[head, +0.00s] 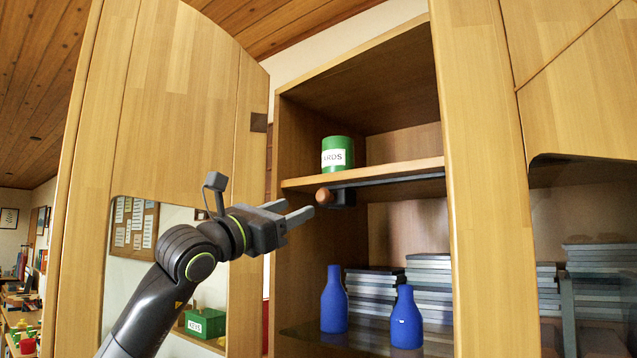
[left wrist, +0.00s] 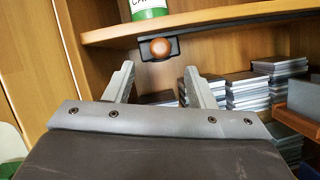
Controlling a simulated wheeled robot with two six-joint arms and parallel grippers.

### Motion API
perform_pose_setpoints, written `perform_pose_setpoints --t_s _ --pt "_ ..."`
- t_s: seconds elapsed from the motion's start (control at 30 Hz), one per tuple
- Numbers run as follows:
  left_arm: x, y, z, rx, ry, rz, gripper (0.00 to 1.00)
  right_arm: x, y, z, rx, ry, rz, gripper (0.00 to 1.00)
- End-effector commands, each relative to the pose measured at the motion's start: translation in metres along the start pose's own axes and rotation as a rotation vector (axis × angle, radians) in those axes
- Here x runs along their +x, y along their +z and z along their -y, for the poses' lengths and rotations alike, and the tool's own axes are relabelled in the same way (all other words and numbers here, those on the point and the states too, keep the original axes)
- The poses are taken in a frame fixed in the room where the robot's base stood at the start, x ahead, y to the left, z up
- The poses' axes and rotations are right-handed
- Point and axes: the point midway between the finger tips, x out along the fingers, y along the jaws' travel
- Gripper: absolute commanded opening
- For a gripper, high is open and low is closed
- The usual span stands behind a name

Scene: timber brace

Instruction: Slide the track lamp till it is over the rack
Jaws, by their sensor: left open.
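The track lamp (head: 344,198) is a small dark block with a round brown knob (head: 324,196). It hangs under the front of the shelf at the left end of a dark track (head: 395,180). In the left wrist view the lamp's knob (left wrist: 159,48) faces me, above and between the fingertips. My left gripper (head: 298,210) is open and empty, with its fingertips just left of the knob, apart from it as far as I can tell. The wrist view also shows its open fingers (left wrist: 158,72). I cannot clearly pick out the rack. My right gripper is not in view.
A green labelled tin (head: 337,153) stands on the shelf (head: 370,172) above the lamp. Two blue bottles (head: 334,300) (head: 405,318) and grey stacks (head: 428,286) stand below. An open cabinet door (head: 180,110) is at left, and a wooden upright (head: 480,180) at right.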

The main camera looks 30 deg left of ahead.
Motion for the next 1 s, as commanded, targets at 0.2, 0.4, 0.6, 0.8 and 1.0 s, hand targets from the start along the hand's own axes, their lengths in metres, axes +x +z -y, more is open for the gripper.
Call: perform_pose_setpoints --t_s 0.2,0.4,0.6,0.8,1.0 --pt "0.038 0.005 -0.001 -0.006 -0.003 0.001 0.5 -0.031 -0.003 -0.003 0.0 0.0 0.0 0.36" --pt "0.066 0.004 -0.001 -0.004 -0.002 0.0 0.5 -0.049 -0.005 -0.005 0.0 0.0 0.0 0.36" --pt "0.081 0.002 0.0 -0.001 -0.001 0.002 0.5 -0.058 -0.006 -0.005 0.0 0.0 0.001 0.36" --pt "0.084 0.0 0.0 0.001 -0.001 0.001 0.5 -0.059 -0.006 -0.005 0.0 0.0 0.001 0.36" --pt "0.084 0.0 0.0 0.001 0.0 0.001 0.48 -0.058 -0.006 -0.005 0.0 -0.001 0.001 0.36"
